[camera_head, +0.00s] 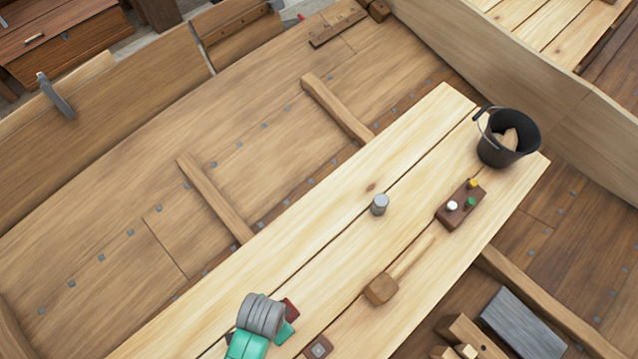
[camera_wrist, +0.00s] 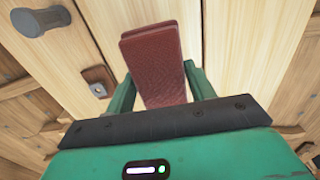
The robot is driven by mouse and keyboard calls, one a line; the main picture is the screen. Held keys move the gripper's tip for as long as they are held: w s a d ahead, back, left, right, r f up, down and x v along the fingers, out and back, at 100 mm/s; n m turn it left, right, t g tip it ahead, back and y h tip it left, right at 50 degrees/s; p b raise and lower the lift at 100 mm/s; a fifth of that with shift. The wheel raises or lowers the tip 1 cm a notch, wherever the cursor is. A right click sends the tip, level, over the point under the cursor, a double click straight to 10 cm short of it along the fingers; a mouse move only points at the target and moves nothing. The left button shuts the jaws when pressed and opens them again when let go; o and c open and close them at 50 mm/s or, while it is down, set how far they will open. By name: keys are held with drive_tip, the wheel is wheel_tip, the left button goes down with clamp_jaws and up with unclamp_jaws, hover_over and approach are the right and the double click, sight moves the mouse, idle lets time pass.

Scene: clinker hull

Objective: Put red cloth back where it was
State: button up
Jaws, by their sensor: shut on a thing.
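The red cloth (camera_wrist: 152,62) is a folded, dark red textured pad between the two green fingers of my gripper (camera_wrist: 160,82) in the wrist view. The gripper is shut on it, and the cloth sticks out past the fingertips. In the head view the cloth (camera_head: 291,307) shows only as a small dark red patch beside my gripper (camera_head: 284,322), at the lower left end of the pale plank bench (camera_head: 330,235). My grey wrist hides part of it there. I cannot tell how high above the planks it is.
On the bench are a grey cylinder (camera_head: 380,205), a wooden mallet (camera_head: 382,288), a dark block with coloured pegs (camera_head: 461,205), a black bucket (camera_head: 508,138) and a small block with a metal plate (camera_head: 318,346). The planks between the cylinder and my gripper are clear.

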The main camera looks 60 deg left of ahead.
hover_over(312, 274)
drive_tip(key=shift+s+d+f, duration=0.1)
drive_tip(key=shift+s+f, duration=0.25)
drive_tip(key=shift+f, duration=0.4)
drive_tip(key=shift+w+f, duration=0.15)
drive_tip(key=shift+f, duration=0.75)
drive_tip(key=shift+w+f, duration=0.15)
drive_tip(key=shift+f, duration=0.75)
drive_tip(key=o, duration=1)
drive_tip(key=shift+f, duration=0.1)
drive_tip(key=shift+o, duration=0.2)
wheel_tip(312, 274, up, 12)
drive_tip(key=p, duration=0.1)
